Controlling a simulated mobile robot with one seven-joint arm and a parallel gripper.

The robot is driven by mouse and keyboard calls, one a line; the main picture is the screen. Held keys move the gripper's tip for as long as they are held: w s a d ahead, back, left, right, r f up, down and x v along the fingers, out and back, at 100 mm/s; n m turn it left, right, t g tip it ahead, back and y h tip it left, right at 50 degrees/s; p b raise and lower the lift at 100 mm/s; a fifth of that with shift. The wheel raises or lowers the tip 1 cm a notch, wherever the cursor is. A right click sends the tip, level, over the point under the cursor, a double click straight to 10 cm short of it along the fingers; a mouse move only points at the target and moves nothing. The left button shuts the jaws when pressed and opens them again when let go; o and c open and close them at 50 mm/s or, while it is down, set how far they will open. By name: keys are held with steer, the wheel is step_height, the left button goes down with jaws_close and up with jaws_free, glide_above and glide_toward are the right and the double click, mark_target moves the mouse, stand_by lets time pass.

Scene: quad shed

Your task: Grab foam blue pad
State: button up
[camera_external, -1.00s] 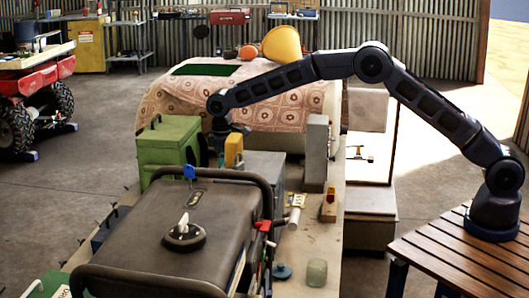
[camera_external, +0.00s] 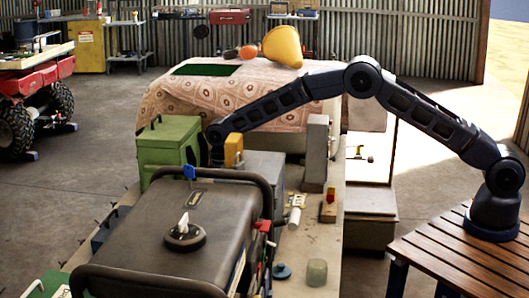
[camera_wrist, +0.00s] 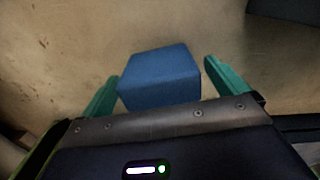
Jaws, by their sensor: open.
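The blue foam pad (camera_wrist: 158,78) shows in the wrist view as a small block on a worn, beige surface. My gripper (camera_wrist: 158,82) is open, with a green finger on each side of the pad.
The green box (camera_external: 168,150) stands left of my wrist and the yellow object (camera_external: 233,150) right of it. A grey box (camera_external: 264,172) and a large dark case (camera_external: 165,235) are close by. A patterned cloth (camera_external: 160,103) covers a bulky shape behind.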

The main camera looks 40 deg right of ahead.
steer(key=shift+f, duration=0.75)
steer(key=c, duration=1)
steer(key=shift+c, duration=0.2)
